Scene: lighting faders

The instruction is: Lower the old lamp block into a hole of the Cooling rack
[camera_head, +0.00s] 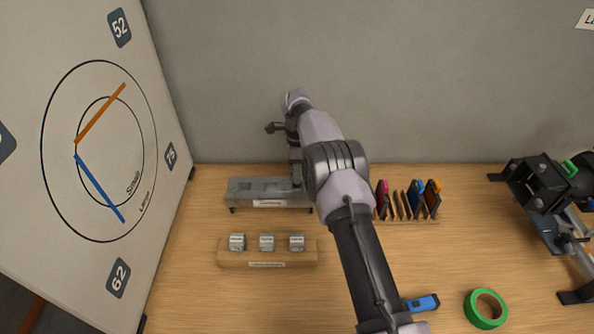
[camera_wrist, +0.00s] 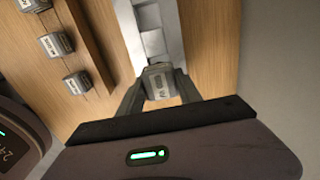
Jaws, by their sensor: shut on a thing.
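The Cooling rack (camera_head: 245,190) is a long grey metal block on short feet near the back wall. In the wrist view the rack (camera_wrist: 174,42) runs up from the middle, with square holes along it. My gripper (camera_wrist: 160,88) is shut on the old lamp block (camera_wrist: 158,79), a small grey block with a dark label on its face. The block is at the rack's near end in that view. I cannot tell whether its bottom is above or inside a hole. In the head view my arm hides the block and the rack's right end.
Three similar lamp blocks stand on a wooden holder (camera_head: 230,258) in front of the rack. A slotted stand with coloured gel pieces (camera_head: 420,200) is right of my arm. Green tape (camera_head: 471,308) and a blue tool (camera_head: 422,303) lie front right. A dial board (camera_head: 90,150) stands left.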

